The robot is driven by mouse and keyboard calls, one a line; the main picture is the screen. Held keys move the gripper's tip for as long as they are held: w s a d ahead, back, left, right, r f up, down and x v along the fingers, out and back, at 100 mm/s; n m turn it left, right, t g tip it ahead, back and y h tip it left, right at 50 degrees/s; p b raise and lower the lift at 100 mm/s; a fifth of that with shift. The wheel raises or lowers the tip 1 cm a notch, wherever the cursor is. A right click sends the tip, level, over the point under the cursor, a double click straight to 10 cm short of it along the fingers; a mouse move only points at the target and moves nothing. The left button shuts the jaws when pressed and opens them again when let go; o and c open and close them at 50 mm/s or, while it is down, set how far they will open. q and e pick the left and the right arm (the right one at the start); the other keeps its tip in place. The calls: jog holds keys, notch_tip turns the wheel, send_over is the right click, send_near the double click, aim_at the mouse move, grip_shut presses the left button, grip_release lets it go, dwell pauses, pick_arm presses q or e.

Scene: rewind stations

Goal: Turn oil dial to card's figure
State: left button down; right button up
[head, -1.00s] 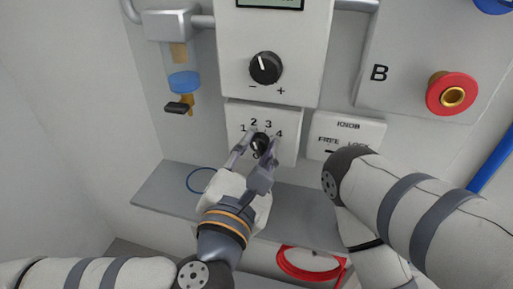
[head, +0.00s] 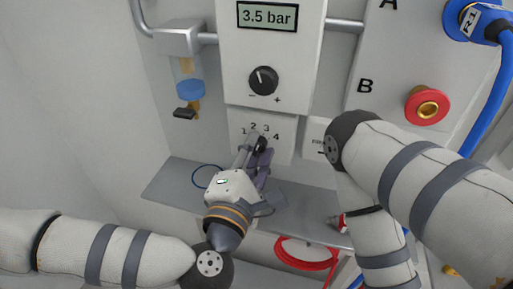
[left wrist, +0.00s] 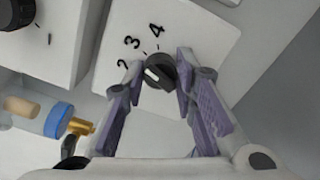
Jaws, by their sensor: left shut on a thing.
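The oil dial is a small black knob (head: 261,144) with a white mark, on a white plate (head: 284,150) numbered 1 to 4. My left gripper (head: 256,146) is shut on the knob and partly hides it in the head view. In the left wrist view the fingers (left wrist: 160,76) stand on both sides of the dial (left wrist: 162,70). There its white mark points left, roughly to the side of the 2; I cannot tell the exact figure. No card with a figure is readable.
Above the plate, a panel has a display (head: 267,16) reading 3.5 bar and a larger black knob (head: 263,80). A blue-banded oil cup (head: 190,90) hangs left. A red fitting (head: 427,105) is right. A grey shelf (head: 185,190) and red hose (head: 303,258) lie below.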

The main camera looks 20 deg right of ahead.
dwell(0.4)
pick_arm(q)
jog(key=c, duration=1.3)
grip_release()
jog(key=shift+a, duration=0.1)
jog(key=v, duration=1.2)
